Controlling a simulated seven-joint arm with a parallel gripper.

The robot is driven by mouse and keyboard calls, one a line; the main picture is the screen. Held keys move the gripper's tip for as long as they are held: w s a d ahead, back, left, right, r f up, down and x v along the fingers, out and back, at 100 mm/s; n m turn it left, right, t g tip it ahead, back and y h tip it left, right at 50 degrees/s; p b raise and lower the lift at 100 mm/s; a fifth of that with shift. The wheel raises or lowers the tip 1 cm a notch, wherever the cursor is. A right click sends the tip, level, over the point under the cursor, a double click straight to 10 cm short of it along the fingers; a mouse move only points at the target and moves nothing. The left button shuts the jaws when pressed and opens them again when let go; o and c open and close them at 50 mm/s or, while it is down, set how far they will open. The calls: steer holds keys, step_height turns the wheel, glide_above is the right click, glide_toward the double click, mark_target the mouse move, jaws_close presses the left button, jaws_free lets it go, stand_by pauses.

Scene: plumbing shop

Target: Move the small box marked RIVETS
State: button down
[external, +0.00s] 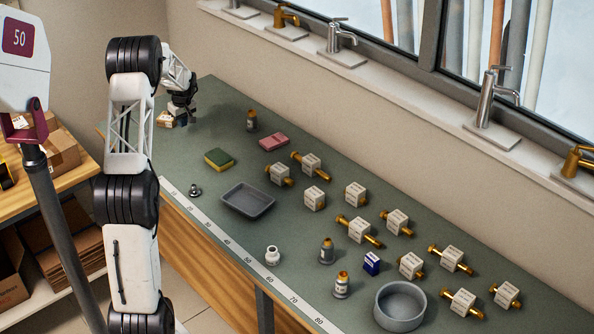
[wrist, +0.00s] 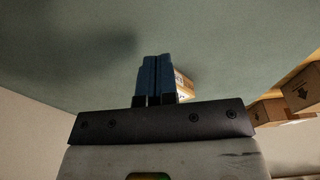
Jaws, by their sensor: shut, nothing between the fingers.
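My gripper (external: 186,114) is at the far left end of the green bench, low over the top. In the wrist view its two blue fingers (wrist: 153,80) are together with nothing between them. A small white and orange-brown box (external: 165,119) stands just left of the gripper; part of it shows beside the fingers in the wrist view (wrist: 184,87), the rest hidden behind them. A small blue and white box (external: 371,262) stands at the front right of the bench. The print on both boxes is too small to read, so I cannot tell which is marked RIVETS.
White labelled blocks (external: 355,193), several with brass fittings, cover the right half. A grey tray (external: 248,212), sponge (external: 219,158), pink block (external: 273,142), bottles (external: 327,250) and round grey bowl (external: 383,311) also stand there. Bench is clear between gripper and sponge.

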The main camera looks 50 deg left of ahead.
mark_target(167, 117)
steer(key=shift+a, duration=0.2)
steer(key=a, duration=1.1)
steer(key=shift+a, duration=0.4)
steer(key=shift+d+f, duration=0.15)
steer(key=shift+f, duration=0.95)
steer(key=shift+d, duration=0.1)
steer(key=shift+d+f, duration=0.1)
steer(key=shift+d, duration=0.05)
steer(key=d, duration=2)
steer(key=shift+s+d+f, duration=0.1)
steer(key=shift+d+f, duration=0.1)
steer(key=shift+r, duration=0.1)
steer(key=shift+a+r, duration=0.2)
steer(key=shift+r, duration=0.75)
